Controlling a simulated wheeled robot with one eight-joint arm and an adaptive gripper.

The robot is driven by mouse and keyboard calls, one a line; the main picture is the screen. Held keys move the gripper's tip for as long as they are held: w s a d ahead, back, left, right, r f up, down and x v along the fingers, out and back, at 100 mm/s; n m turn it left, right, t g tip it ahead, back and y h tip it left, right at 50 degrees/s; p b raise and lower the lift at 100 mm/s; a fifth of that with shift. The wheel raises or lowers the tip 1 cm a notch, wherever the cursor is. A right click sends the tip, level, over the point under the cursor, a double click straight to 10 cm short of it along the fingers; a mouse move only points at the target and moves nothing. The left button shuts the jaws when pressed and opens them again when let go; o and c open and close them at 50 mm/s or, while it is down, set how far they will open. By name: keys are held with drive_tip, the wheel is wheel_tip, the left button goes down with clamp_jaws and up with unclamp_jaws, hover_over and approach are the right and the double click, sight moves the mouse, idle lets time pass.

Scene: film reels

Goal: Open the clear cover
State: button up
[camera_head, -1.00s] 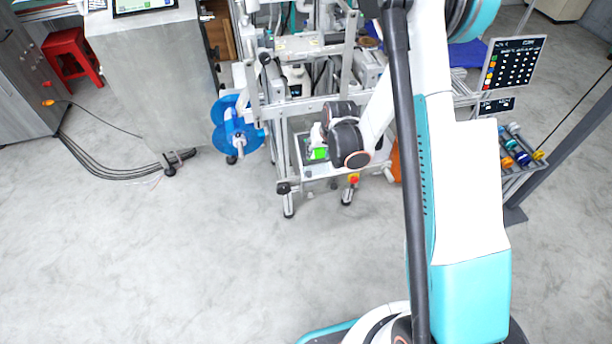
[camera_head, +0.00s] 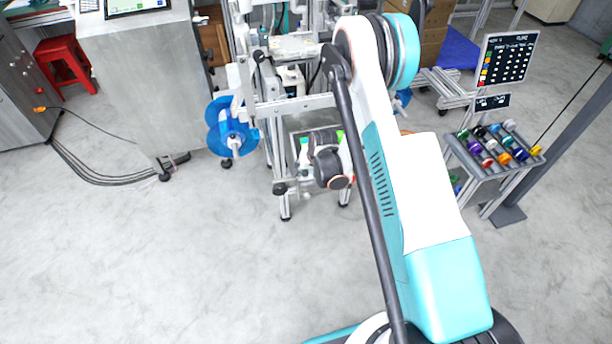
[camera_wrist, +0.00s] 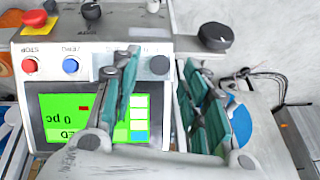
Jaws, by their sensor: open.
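The machine (camera_head: 290,105) is a metal frame on legs at the top middle of the head view. Its control panel (camera_wrist: 50,68) fills the left of the wrist view, with a lit green screen (camera_wrist: 62,108). The left finger overlaps the screen's right part; the right finger is right of the panel. In the head view my arm hides part of the machine.
A red stop button (camera_wrist: 34,17), a blue button (camera_wrist: 70,65) and a black knob (camera_wrist: 214,37) are near my fingers. A blue reel (camera_head: 229,127) hangs at the machine's left. A rack of coloured spools (camera_head: 497,150) stands right. The front floor is clear.

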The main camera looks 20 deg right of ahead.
drive_tip(key=shift+b+x, duration=0.35)
drive_tip(key=shift+x, duration=1.05)
